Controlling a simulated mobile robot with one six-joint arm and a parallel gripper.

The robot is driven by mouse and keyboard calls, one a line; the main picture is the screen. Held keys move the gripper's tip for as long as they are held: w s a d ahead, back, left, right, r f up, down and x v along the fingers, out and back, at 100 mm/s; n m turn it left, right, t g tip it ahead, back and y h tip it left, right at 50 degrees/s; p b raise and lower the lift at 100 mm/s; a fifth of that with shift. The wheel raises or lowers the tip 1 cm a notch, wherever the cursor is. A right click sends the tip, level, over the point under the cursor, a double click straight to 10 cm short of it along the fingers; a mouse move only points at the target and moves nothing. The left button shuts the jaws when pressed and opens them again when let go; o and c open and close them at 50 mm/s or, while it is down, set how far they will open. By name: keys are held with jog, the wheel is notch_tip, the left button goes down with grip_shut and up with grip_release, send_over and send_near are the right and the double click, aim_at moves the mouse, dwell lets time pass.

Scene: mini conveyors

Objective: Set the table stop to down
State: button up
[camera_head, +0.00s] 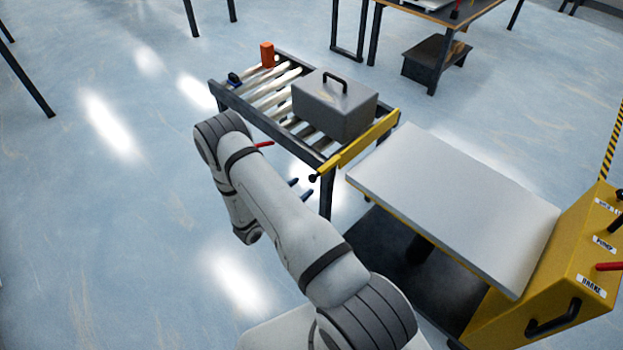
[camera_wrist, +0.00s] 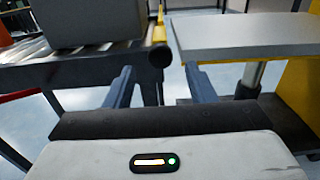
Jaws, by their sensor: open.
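The stop (camera_head: 362,139) looks like a yellow bar along the right end of the roller table (camera_head: 265,127). A black round knob (camera_head: 313,178) sits at the bar's near end. In the wrist view the knob (camera_wrist: 159,57) shows ahead of my fingers and roughly between them, with the yellow bar (camera_wrist: 159,28) behind it. My gripper (camera_head: 300,189) is open and empty, close to the knob in the head view. In the wrist view my gripper (camera_wrist: 161,88) has its two dark fingers spread apart. I cannot tell whether they reach around the knob.
A grey case (camera_head: 335,105) with a black handle lies on the rollers beside the bar. An orange block (camera_head: 267,54) is at the far corner. A red lever (camera_head: 264,144) sticks out at the near side. A white-topped lift cart (camera_head: 455,205) stands right. Floor at left is clear.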

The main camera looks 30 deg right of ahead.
aim_at(311, 181)
jog(key=x, duration=0.6)
jog(key=shift+s+p, duration=0.1)
jog(key=shift+p, duration=0.25)
jog(key=shift+c, duration=0.3)
grip_shut()
